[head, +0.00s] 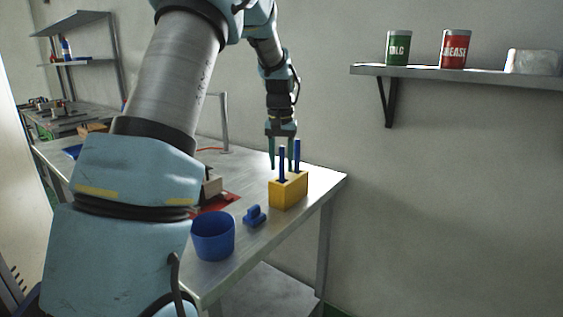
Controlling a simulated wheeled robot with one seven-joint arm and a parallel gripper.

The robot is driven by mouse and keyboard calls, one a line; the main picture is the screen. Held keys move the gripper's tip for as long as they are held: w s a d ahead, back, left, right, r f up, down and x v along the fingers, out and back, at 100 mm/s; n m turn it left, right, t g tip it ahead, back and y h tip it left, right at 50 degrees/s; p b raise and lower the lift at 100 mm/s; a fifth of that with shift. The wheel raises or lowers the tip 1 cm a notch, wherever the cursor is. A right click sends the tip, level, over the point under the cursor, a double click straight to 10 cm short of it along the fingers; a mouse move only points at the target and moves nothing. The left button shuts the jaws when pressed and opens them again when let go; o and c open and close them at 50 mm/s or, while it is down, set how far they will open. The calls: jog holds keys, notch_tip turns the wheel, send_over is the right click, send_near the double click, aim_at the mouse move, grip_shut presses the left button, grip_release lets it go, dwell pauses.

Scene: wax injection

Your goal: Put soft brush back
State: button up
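A yellow holder block (288,192) stands on the metal table near its right edge. Two upright blue handles rise from it, a front one (282,165) and a rear one (297,154). They look like brush handles, but their lower ends are hidden in the block, and I cannot tell which is the soft brush. My gripper (281,152) points down over the holder with its teal fingers apart. The front handle shows between the fingers in the picture; I cannot tell its depth relative to them. No held object is visible.
A blue cup (213,236) and a small blue block-like piece (254,215) sit in front of the holder. A red mat (222,203) lies to the left, partly hidden by my arm. A wall shelf (460,73) with green and red cans is at upper right.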

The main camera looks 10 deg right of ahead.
jog(key=r, duration=0.8)
jog(key=r+b, duration=0.1)
jog(key=r, duration=0.3)
jog(key=shift+s+a+r, duration=0.15)
jog(key=shift+s, duration=0.25)
